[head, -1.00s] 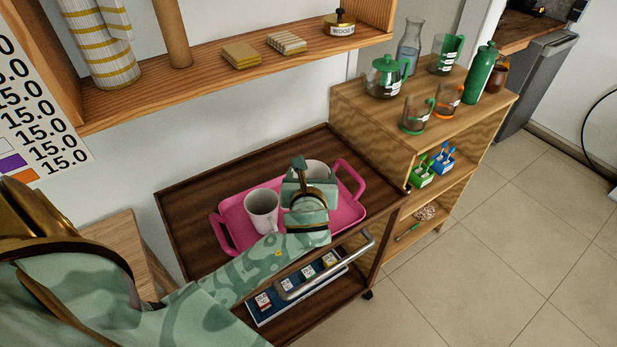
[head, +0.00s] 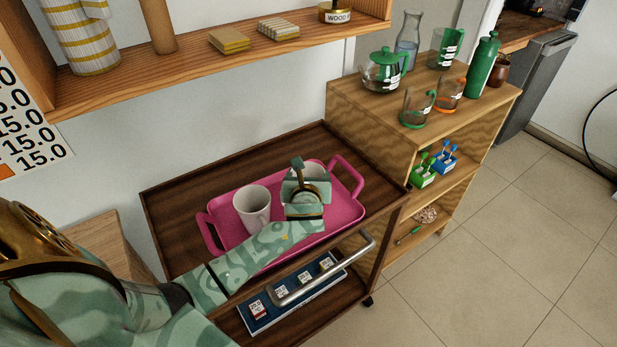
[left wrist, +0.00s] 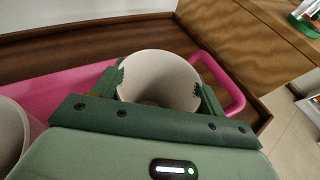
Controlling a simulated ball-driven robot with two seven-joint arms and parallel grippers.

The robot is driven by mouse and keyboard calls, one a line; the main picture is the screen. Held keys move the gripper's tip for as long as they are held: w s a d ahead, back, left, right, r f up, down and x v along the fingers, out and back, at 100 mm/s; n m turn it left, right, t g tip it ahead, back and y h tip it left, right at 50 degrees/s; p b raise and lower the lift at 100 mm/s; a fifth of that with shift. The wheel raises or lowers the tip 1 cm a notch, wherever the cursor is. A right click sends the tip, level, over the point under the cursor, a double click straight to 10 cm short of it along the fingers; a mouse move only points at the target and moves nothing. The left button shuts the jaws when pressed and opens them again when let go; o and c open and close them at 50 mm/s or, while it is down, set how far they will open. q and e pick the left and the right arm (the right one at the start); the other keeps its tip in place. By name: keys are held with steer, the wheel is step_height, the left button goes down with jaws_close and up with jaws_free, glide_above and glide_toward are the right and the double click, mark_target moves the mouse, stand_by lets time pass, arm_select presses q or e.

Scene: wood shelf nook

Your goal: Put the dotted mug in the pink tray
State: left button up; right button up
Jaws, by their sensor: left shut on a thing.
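The pink tray (head: 345,211) lies on the dark wood top of a cart, with a handle at each end. My left gripper (head: 307,176) is over the right part of the tray, shut on a pale mug (head: 318,170). That mug shows between the fingers in the left wrist view (left wrist: 158,78), upright, its rim facing up. I cannot make out dots on it, nor tell whether its base touches the tray. A second pale mug (head: 252,208) stands in the left part of the tray; its edge shows in the left wrist view (left wrist: 10,135). My right gripper is out of view.
A shelf unit (head: 370,112) with a teapot (head: 384,72), glass cups and bottles adjoins on the right. A wall shelf (head: 210,65) hangs above.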

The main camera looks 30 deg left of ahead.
arm_select(q)
steer(key=o, duration=1.4)
steer(key=shift+r, duration=0.1)
steer(key=shift+s+d+r, duration=0.15)
steer(key=shift+s+d, duration=0.05)
steer(key=shift+s, duration=0.15)
steer(key=shift+p+v, duration=1.75)
steer(key=shift+v, duration=3.85)
